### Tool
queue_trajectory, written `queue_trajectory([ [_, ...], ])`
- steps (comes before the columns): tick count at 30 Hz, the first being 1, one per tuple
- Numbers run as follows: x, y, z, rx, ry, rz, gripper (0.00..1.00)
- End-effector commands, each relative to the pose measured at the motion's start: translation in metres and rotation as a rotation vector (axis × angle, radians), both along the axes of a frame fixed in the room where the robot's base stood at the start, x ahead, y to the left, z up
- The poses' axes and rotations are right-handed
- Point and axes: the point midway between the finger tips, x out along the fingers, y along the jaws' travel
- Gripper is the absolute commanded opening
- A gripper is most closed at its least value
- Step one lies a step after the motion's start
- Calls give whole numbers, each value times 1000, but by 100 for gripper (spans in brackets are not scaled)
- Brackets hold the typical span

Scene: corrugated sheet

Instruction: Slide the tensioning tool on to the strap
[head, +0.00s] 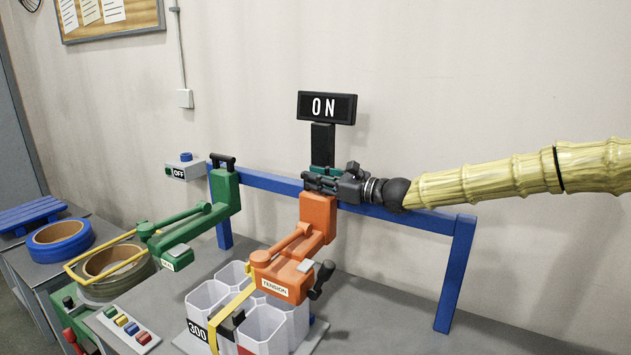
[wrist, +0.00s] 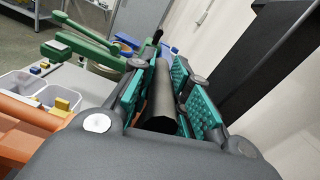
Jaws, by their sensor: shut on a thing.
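The orange tensioning tool (head: 318,222), labelled TENSION, stands in front of the blue rail in the head view, its nose over a bundle of white hexagonal tubes (head: 265,325). My gripper (head: 325,178) is shut on the tool's dark top handle. In the wrist view this handle (wrist: 161,90) lies between the teal pads of my gripper (wrist: 160,95), and orange parts (wrist: 15,142) show at lower left. A yellow strap (head: 229,306) with a dark buckle runs at the tubes' front, by the tool's nose. Whether the strap is inside the nose is hidden.
A blue rail frame (head: 268,182) crosses behind the tool. A green tool (head: 225,195) with a yellow loop stands left, near strap rolls (head: 60,240). A sign (head: 326,107) reads ON; a wall box (head: 186,169) reads OFF. The bench at right looks clear.

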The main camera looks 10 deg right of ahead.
Motion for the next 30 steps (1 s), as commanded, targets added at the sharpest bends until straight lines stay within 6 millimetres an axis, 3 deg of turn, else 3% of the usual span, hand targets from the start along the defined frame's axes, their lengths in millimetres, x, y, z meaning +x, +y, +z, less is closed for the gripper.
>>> queue_trajectory([
  [3, 1, 0, 2, 1, -2, -2, 0],
  [4, 1, 0, 2, 1, -2, -1, 23],
  [7, 1, 0, 2, 0, -2, -1, 41],
  [20, -3, -4, 1, 1, -1, -1, 41],
  [30, -31, -35, 2, 2, -2, -1, 41],
])
